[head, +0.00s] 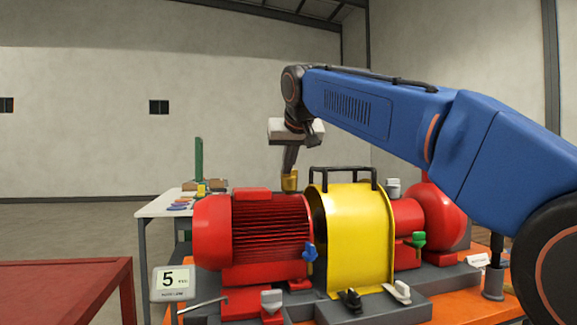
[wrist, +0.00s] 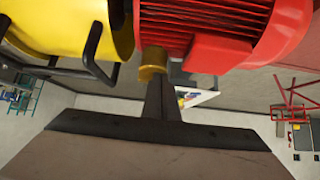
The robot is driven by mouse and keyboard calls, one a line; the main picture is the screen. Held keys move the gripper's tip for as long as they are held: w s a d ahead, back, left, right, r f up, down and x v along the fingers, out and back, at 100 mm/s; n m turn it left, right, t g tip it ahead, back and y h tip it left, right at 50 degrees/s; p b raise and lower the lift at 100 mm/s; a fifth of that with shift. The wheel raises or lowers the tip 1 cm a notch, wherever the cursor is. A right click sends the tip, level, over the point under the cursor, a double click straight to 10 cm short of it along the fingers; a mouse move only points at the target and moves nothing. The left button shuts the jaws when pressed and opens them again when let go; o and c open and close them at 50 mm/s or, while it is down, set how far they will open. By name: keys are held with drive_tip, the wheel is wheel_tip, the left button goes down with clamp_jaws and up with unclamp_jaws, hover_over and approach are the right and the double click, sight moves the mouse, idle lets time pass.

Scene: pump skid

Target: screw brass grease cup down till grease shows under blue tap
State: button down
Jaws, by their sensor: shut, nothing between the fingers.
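The brass grease cup (head: 290,181) shows at the top of the red motor, near the yellow guard. In the wrist view the brass cup (wrist: 152,62) is right at the fingertips. My gripper (head: 289,168) points down over the cup, its fingers together with nothing held. In the wrist view the shut fingers (wrist: 160,85) cover part of the cup's near side; whether they touch it I cannot tell. The blue tap (head: 309,252) is low at the motor's right end. No grease can be made out under it.
The yellow guard (head: 360,240) with a black handle (head: 342,170) stands right of the cup. A green tap (head: 418,240) and red pump (head: 437,215) are further right. A sign reading 5 (head: 174,282) stands front left. A white table (head: 160,208) is behind left.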

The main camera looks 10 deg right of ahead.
drive_tip(key=shift+w+a+m+h, duration=0.1)
drive_tip(key=shift+a+m+h, duration=0.15)
drive_tip(key=shift+m+h, duration=0.4)
drive_tip(key=m+h, duration=0.1)
drive_tip(key=a+m+h, duration=0.1)
drive_tip(key=m, duration=0.1)
drive_tip(key=shift+w+g, duration=0.35)
drive_tip(key=shift+g, duration=0.05)
drive_tip(key=m+h, duration=0.1)
drive_tip(key=w+m+g+h, duration=0.1)
drive_tip(key=m, duration=0.1)
drive_tip(key=shift+a+m+g+h, duration=0.25)
drive_tip(key=shift+a+g, duration=0.05)
drive_tip(key=shift+a, duration=0.1)
drive_tip(key=shift+w+a, duration=0.25)
drive_tip(key=shift+w, duration=1.05)
